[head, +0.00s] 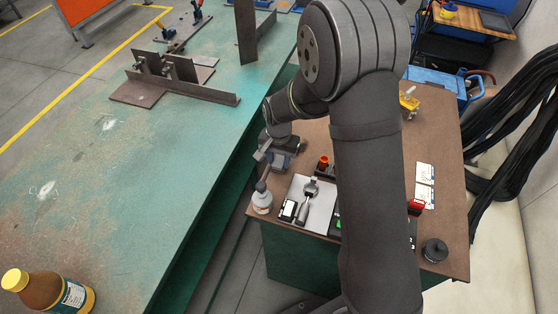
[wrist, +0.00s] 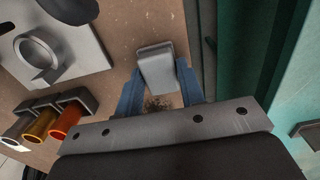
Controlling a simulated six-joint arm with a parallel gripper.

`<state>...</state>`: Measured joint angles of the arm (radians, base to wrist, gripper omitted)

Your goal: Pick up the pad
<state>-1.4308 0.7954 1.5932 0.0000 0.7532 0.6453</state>
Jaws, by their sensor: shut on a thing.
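The pad (wrist: 156,67) is a grey block with a lighter front edge. It lies between the blue fingers of my gripper (wrist: 158,88) in the wrist view, over the brown tabletop. My gripper is shut on it. In the head view my gripper (head: 284,157) is at the left edge of the brown bench, and the pad is mostly hidden there. I cannot tell whether the pad touches the bench top.
Orange-and-yellow tubes (wrist: 65,120) stand left of my gripper. The green table (head: 120,200) is across a gap.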

